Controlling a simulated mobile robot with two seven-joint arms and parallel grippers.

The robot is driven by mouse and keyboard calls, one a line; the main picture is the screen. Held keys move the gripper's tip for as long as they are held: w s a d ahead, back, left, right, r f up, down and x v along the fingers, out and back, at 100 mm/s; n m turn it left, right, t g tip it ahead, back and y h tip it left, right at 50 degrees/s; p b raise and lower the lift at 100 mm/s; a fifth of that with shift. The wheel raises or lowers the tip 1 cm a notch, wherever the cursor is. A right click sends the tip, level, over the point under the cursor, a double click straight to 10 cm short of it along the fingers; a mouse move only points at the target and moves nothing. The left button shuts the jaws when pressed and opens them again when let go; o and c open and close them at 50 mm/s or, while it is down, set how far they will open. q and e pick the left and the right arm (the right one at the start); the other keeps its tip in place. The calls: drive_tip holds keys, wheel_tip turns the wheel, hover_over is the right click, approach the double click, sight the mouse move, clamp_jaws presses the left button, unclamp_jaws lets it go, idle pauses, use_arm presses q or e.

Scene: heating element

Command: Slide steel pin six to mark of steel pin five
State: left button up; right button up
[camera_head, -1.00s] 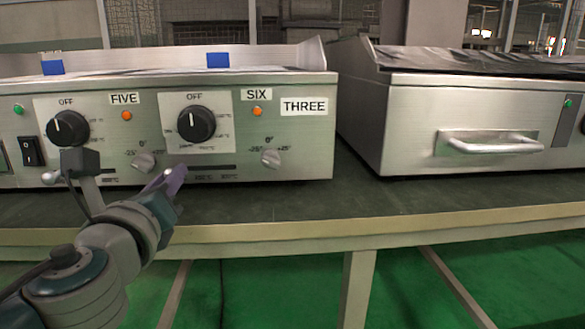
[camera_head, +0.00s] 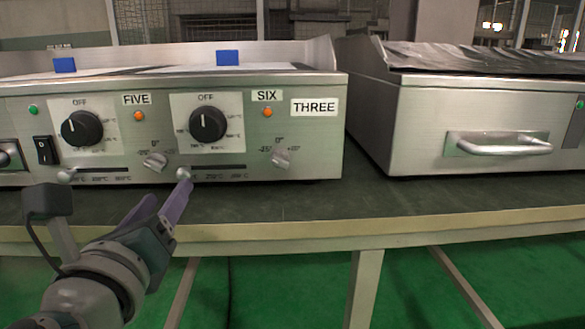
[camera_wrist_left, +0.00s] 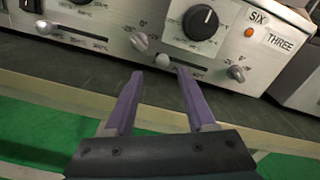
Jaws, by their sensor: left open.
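Steel pin six (camera_head: 183,174) is a small round silver knob at the left end of the dark slot under the SIX panel; it also shows in the left wrist view (camera_wrist_left: 162,61). Steel pin five (camera_head: 66,176) sits at the left end of the slot under the FIVE panel, and shows in the left wrist view (camera_wrist_left: 43,27). My left gripper (camera_head: 167,192) has purple fingers, open and empty. In the left wrist view its fingertips (camera_wrist_left: 159,73) lie either side of pin six, which appears just beyond them; I cannot tell whether they touch it. My right gripper is not in view.
The steel unit's front has black dials (camera_head: 208,124) and small silver knobs (camera_head: 282,158) close above the slots. A second steel unit with a bar handle (camera_head: 497,147) stands to the right. The dark bench top (camera_head: 300,203) is clear in front.

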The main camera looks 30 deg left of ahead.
use_arm(q)
drive_tip(key=shift+v, duration=1.85)
